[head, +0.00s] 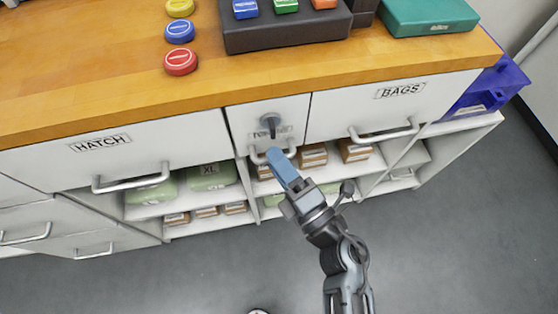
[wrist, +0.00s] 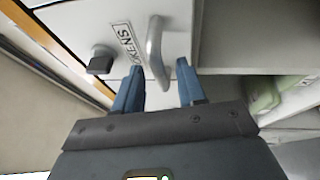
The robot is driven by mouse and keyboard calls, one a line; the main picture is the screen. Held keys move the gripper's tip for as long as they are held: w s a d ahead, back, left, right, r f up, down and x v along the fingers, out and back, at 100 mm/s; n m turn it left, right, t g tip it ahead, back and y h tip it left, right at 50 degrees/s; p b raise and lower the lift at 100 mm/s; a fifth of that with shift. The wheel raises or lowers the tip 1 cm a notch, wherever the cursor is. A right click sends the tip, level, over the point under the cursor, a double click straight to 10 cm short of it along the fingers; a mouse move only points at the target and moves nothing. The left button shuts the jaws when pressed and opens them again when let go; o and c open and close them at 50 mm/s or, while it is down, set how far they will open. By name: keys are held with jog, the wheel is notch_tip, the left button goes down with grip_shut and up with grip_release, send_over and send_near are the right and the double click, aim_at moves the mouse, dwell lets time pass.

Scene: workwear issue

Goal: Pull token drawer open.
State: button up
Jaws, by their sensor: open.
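The token drawer (head: 240,128) is the narrow white front between the HATCH and BAGS drawers, and it looks flush with them. Its TOKENS label (wrist: 127,42) reads partly in the wrist view; in the head view a dark key-like knob (head: 270,122) covers much of it. The knob also shows in the wrist view (wrist: 100,62). The drawer's grey bar handle (wrist: 154,45) runs into the gap between my blue fingers. My gripper (head: 273,156) is open at the handle, also seen in the wrist view (wrist: 159,68). Contact between fingers and handle cannot be told.
The HATCH drawer (head: 60,165) and BAGS drawer (head: 350,110) flank it, with protruding handles. Open shelves below hold green packs (head: 210,177) and brown boxes (head: 355,150). A wooden counter (head: 110,75) lies above. The grey floor in front is mostly clear.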

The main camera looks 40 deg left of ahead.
grip_shut()
dwell(0.3)
dwell(0.4)
